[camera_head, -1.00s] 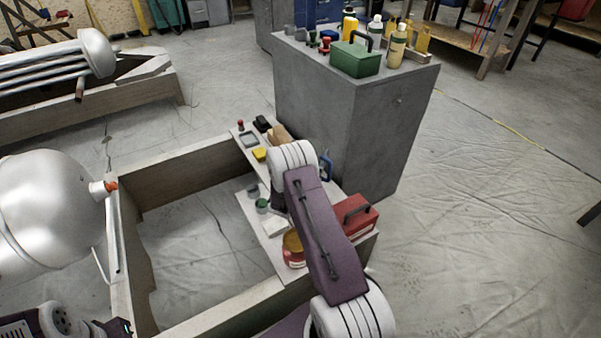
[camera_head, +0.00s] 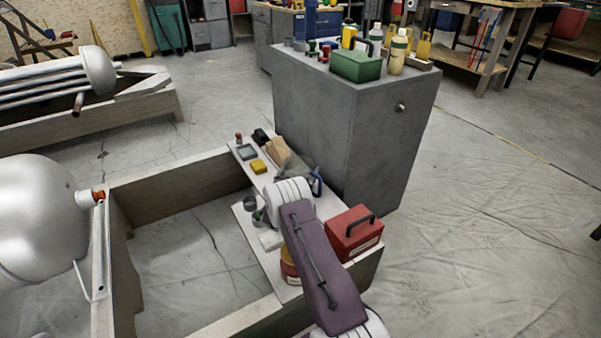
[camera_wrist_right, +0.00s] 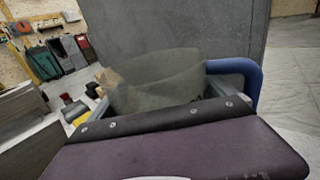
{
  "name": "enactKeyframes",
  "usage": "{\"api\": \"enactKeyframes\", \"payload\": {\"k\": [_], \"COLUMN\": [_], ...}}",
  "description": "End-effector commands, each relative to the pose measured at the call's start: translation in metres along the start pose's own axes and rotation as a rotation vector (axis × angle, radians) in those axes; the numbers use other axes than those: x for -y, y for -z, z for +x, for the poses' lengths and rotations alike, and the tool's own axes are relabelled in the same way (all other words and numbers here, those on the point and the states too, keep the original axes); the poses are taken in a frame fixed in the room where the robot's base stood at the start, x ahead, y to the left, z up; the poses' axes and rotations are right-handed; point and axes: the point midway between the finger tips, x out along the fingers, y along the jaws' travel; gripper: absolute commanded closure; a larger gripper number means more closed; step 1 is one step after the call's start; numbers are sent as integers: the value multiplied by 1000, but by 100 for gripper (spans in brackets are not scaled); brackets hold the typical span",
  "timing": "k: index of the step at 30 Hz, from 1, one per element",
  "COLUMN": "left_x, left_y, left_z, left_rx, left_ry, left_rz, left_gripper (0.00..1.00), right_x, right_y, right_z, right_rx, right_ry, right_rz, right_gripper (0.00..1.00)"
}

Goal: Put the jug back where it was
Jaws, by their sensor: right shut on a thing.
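The jug is a see-through grey vessel with a blue handle. In the head view its body (camera_head: 299,168) shows behind my right wrist, with the blue handle (camera_head: 317,186) at its right. It is at the white board on the wooden frame; I cannot tell if it touches the board. In the right wrist view the jug (camera_wrist_right: 165,82) is upright and fills the space between the fingers of my right gripper (camera_wrist_right: 160,100), which is shut on it. The blue handle stands out to the right. The jug's lower part is hidden. My left gripper is not in view.
A red toolbox (camera_head: 354,234) stands right of my right forearm. A yellow block (camera_head: 258,166), a grey tray (camera_head: 246,152) and a brown item (camera_head: 277,148) lie near the jug. A tall grey cabinet (camera_head: 340,130) stands behind.

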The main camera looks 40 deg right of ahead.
Motion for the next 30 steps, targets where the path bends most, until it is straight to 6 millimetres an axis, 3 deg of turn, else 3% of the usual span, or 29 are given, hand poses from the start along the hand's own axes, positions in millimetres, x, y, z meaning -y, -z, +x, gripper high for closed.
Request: {"api": "enactKeyframes", "payload": {"k": [1,2,3,11,14,24,30], "left_x": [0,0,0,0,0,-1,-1], "left_y": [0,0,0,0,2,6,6], "left_z": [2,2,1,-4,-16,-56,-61], "left_rx": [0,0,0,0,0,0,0], "left_ry": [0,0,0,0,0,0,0], "left_rz": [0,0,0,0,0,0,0], "left_gripper": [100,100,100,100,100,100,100], "right_x": [0,0,0,0,-2,-1,0], "right_y": [0,2,1,-3,-6,-4,-2], "right_z": [0,0,0,-2,-18,-101,-120], "right_rx": [4,0,0,0,-2,-2,1], "right_ry": [0,0,0,-1,-3,-4,-1], "right_rz": [1,0,0,0,-2,-3,0], "right_gripper": [80,4,0,0,0,0,0]}}
